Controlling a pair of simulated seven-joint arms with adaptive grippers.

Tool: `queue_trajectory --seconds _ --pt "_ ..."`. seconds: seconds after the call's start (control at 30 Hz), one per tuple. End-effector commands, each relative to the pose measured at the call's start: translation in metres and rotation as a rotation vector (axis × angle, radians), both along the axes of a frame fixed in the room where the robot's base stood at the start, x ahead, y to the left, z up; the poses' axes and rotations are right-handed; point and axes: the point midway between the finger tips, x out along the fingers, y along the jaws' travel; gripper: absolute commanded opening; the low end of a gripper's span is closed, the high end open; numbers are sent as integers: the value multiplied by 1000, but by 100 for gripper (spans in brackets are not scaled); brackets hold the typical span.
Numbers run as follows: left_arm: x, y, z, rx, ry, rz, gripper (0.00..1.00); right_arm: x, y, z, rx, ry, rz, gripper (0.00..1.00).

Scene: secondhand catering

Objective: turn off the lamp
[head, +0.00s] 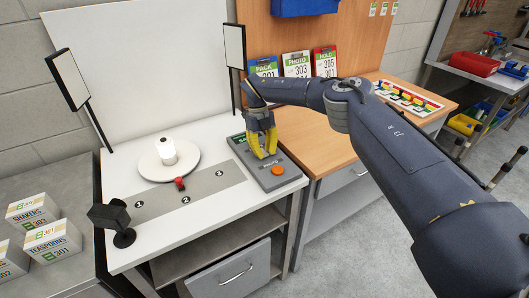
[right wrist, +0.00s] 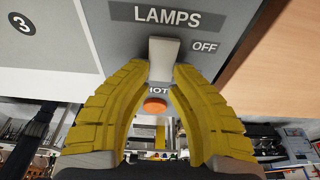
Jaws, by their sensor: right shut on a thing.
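A grey control box (head: 264,183) sits at the right end of the white table; it also shows in the right wrist view (right wrist: 225,18) with the labels LAMPS and OFF. A pale switch lever (right wrist: 163,52) stands out below the LAMPS label. My right gripper (head: 264,155) is over the box, with its yellow fingers shut on the lever; the fingertips also show in the right wrist view (right wrist: 163,75). Two flat lamp panels on black stands, one at the left (head: 72,80) and one at the back (head: 235,46), have pale faces. My left gripper is not in view.
An orange button (head: 277,171) is close to the gripper on the same box. A round white turntable (head: 150,170) bears a white cylinder (head: 166,150). A red item (head: 180,183) and a black camera-like device (head: 112,218) stand at the table's front.

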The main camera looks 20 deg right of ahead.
Motion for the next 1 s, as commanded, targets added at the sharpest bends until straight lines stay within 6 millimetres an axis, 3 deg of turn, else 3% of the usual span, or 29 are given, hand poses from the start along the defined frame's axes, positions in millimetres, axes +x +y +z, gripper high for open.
queue_trajectory --seconds 0.37,0.4,0.6,1.0 --pt "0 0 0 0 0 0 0 -2 0 -4 -3 13 0 0" --pt "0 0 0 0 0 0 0 -2 0 -4 -3 13 0 25" --pt "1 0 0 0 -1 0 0 -1 0 -2 -1 9 0 48" --pt "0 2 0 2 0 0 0 2 1 8 -2 6 -1 49"
